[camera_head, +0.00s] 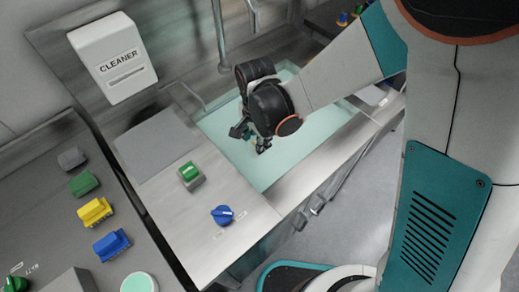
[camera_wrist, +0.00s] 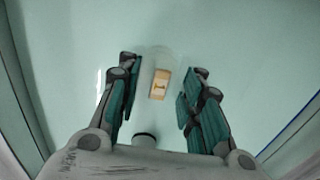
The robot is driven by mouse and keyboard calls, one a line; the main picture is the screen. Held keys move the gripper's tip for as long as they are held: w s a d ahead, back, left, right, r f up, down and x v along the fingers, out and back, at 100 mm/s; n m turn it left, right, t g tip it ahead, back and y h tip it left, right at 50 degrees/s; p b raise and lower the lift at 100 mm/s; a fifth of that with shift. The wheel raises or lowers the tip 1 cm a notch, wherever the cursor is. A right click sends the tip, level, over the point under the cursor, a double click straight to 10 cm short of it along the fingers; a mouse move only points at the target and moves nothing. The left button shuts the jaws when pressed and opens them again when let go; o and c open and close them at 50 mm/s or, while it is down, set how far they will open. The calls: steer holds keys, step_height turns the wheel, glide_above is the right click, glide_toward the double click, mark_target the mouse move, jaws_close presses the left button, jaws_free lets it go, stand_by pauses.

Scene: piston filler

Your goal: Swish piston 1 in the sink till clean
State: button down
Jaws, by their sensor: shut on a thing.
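My gripper (camera_head: 251,140) points down into the sink (camera_head: 283,178), which is filled with pale green water. In the wrist view its two teal-padded fingers (camera_wrist: 160,82) stand either side of a small tan piece, piston 1 (camera_wrist: 160,86), which has a dark mark like a "1". A faint translucent round outline shows around its far end. The gripper is shut on the piston. In the head view my wrist and fingers hide most of the piston, and I cannot tell how deep it sits in the water.
A white CLEANER dispenser (camera_head: 113,62) hangs on the back wall. Further left are yellow (camera_head: 94,211) and blue (camera_head: 111,244) blocks. A metal pipe (camera_head: 218,32) rises behind the sink.

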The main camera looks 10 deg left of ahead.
steer(key=shift+s+d, duration=0.75)
steer(key=shift+d, duration=0.1)
steer(key=shift+w+a, duration=0.8)
steer(key=shift+a, duration=0.1)
steer(key=shift+d, duration=0.1)
steer(key=shift+s+d, duration=0.8)
steer(key=shift+w+a, duration=0.1)
steer(key=shift+a, duration=0.05)
steer(key=shift+w+a, duration=0.25)
steer(key=shift+a, duration=0.1)
